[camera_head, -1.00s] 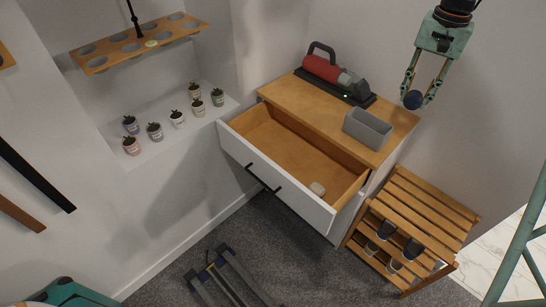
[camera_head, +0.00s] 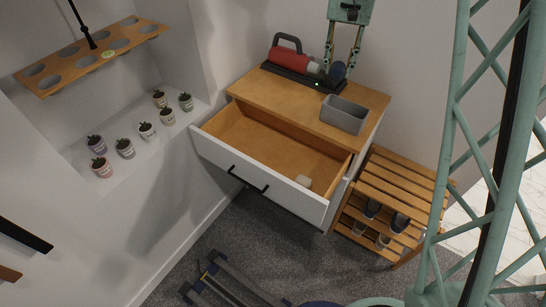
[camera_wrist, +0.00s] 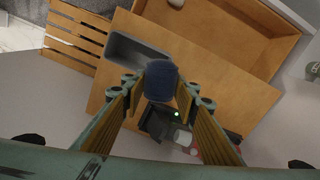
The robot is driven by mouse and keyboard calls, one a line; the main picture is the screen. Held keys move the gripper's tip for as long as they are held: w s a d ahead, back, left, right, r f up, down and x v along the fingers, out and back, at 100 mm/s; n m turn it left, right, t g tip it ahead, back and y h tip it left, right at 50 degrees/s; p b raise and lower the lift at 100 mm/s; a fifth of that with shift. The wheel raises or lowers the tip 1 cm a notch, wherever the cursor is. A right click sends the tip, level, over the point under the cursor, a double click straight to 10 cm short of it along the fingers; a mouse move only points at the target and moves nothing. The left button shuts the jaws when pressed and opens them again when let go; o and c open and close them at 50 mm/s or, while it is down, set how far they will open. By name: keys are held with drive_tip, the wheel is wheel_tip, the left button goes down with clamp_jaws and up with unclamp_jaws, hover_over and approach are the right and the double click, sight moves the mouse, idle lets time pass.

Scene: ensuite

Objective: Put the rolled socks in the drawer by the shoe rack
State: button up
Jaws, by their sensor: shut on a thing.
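My gripper (camera_head: 339,68) is shut on dark blue rolled socks (camera_wrist: 161,80) and holds them in the air above the dresser top, near the red vacuum. The socks also show between the fingertips in the head view (camera_head: 337,70). The drawer (camera_head: 250,148) is pulled open, with a white front and wooden inside. One small cream rolled item (camera_head: 304,181) lies in it near the front right corner. The wooden shoe rack (camera_head: 395,185) stands right of the dresser, with several shoes on its lower shelves.
A grey open bin (camera_head: 344,115) stands on the dresser top (camera_head: 285,97), and a red handheld vacuum (camera_head: 295,61) on a dark base sits behind it. Several small potted plants (camera_head: 147,131) stand in the wall niche at left. Most of the drawer floor is bare.

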drive_tip(key=shift+f, duration=0.1)
drive_tip(key=s+a+f+n, duration=0.1)
drive_tip(key=a+f+n, duration=0.1)
drive_tip(key=a+f, duration=0.1)
drive_tip(key=s+a+f+n+b, duration=0.1)
drive_tip(key=a+f+n, duration=0.1)
drive_tip(key=f, duration=0.3)
drive_tip(key=s+a+f+n+b, duration=0.1)
drive_tip(key=s+a+f+n, duration=0.1)
drive_tip(key=a+f, duration=0.2)
drive_tip(key=shift+a+f, duration=0.4)
drive_tip(key=s+a+f+n+b, duration=0.2)
drive_tip(key=s+a+f+n, duration=0.6)
drive_tip(key=f, duration=0.5)
drive_tip(key=shift+s+a+f+n, duration=0.35)
drive_tip(key=shift+s+a, duration=0.25)
drive_tip(key=shift+a, duration=0.4)
drive_tip(key=shift+f, duration=0.15)
drive_tip(key=b, duration=0.1)
hover_over(277, 171)
drive_tip(key=shift+a+f, duration=0.1)
drive_tip(key=shift+f, duration=2.9)
drive_tip(key=shift+f+b, duration=0.45)
drive_tip(key=shift+f, duration=1.4)
drive_tip(key=shift+f, duration=0.2)
